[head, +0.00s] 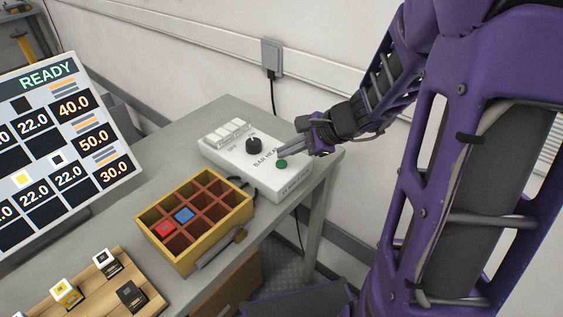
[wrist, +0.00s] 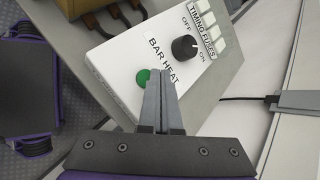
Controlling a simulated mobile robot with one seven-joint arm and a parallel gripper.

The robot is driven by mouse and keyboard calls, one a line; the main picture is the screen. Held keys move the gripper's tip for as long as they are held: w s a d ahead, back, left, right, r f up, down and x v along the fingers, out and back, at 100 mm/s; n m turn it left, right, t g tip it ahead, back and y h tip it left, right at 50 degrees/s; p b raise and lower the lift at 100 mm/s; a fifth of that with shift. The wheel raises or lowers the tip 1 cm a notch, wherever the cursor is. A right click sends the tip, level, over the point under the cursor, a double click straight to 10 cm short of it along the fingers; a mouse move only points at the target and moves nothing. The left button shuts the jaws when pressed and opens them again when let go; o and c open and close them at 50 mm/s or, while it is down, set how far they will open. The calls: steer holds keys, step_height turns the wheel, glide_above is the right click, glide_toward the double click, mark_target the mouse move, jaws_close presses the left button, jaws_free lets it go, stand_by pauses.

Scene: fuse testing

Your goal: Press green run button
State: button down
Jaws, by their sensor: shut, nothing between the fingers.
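The green button (head: 281,164) is on the top face of the white control box (head: 290,183), near its front right part. It also shows in the wrist view (wrist: 142,78), just left of my fingertips. My gripper (head: 284,152) is shut and empty, its fingers pointing left over the box, very close to the button. In the wrist view the closed fingertips (wrist: 161,82) lie beside the button and cover part of the "BAR HEAT" label. I cannot tell whether they touch the box.
The box carries a black OFF/ON knob (head: 254,146) and white timing fuses (head: 227,132). A yellow compartment box (head: 229,217) holds a red and a blue block. A wooden rack (head: 84,285) with fuse blocks and a READY display (head: 60,150) stand left. A wall is behind.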

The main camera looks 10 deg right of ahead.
mark_target(287, 163)
steer(key=shift+f+b, duration=0.45)
steer(key=shift+b, duration=0.1)
steer(key=shift+f+b, duration=0.35)
stand_by(0.5)
steer(key=shift+r, duration=0.1)
steer(key=shift+r+p, duration=0.6)
steer(key=shift+r, duration=0.1)
step_height(287, 163, up, 5)
steer(key=p, duration=0.4)
stand_by(0.3)
stand_by(0.7)
